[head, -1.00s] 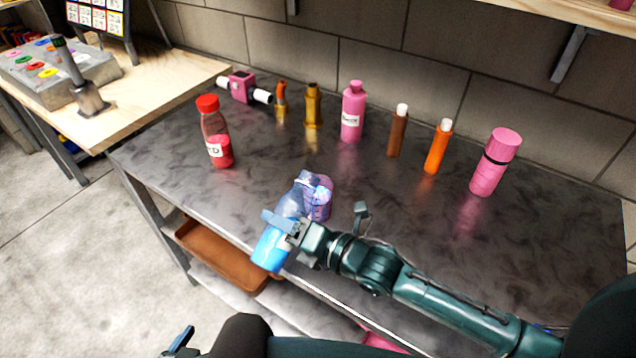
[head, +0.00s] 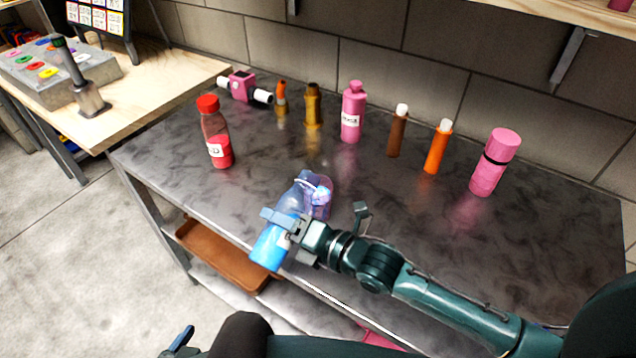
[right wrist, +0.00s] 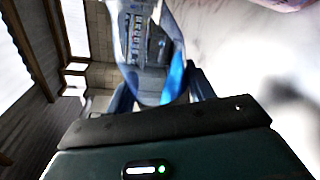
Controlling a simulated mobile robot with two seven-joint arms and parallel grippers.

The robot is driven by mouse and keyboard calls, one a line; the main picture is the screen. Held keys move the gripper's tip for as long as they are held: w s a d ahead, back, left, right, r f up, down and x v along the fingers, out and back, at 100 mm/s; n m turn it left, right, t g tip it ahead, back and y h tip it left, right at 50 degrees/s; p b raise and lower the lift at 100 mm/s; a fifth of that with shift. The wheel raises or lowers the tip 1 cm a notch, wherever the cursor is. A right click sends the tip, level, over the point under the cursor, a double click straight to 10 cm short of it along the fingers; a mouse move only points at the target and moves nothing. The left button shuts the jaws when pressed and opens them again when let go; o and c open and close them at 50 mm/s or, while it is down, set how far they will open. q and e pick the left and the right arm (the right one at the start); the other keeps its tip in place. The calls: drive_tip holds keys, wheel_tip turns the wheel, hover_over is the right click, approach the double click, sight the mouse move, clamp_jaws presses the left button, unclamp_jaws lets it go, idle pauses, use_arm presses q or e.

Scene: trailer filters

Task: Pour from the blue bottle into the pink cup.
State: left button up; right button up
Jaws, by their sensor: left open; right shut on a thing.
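The blue bottle (head: 267,250) is see-through, with bright blue liquid in its lower part. My right gripper (head: 285,226) is shut on its middle and holds it tilted over the table's front edge. Its neck leans up and right to the cup's rim. The pink cup (head: 323,206) looks see-through and purplish and stands on the table, partly hidden behind the bottle's neck. I cannot tell whether liquid is flowing into it. In the right wrist view the clear bottle (right wrist: 146,50) shows blue liquid along one side. My left gripper (head: 180,340) is open and empty at the bottom edge.
On the dark table (head: 420,240) stand a red-capped bottle (head: 217,140) at the left and a pink bottle (head: 352,115), brown bottle (head: 397,135), orange bottle (head: 437,150) and pink flask (head: 494,165) along the back. A brown tray (head: 215,255) lies on the shelf below.

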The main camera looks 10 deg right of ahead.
sight(284, 209)
use_arm(q)
drive_tip(key=shift+a+p, duration=0.15)
drive_tip(key=shift+p, duration=0.2)
use_arm(e)
drive_tip(key=shift+a+r+m, duration=0.1)
drive_tip(key=shift+r+m, duration=0.4)
drive_tip(key=shift+r, duration=0.1)
idle(0.7)
use_arm(q)
drive_tip(key=shift+s+a+r+g+p, duration=0.15)
drive_tip(key=shift+a+g+p, duration=0.15)
drive_tip(key=shift+p, duration=0.45)
use_arm(e)
drive_tip(key=shift+w+d+r+m+g, duration=0.1)
drive_tip(key=shift+d+r+m+g, duration=0.05)
drive_tip(key=shift+r+m, duration=0.25)
drive_tip(key=shift+w+d+r+m+g, duration=0.1)
drive_tip(key=shift+r+m+g, duration=0.05)
drive_tip(key=shift+r+m, duration=0.2)
idle(0.9)
use_arm(q)
drive_tip(key=shift+s+a+r+y+p, duration=0.1)
drive_tip(key=shift+a+r+y+p, duration=0.15)
drive_tip(key=shift+p, duration=0.35)
use_arm(e)
drive_tip(key=shift+r+m, duration=0.45)
drive_tip(key=shift+r, duration=0.15)
idle(0.8)
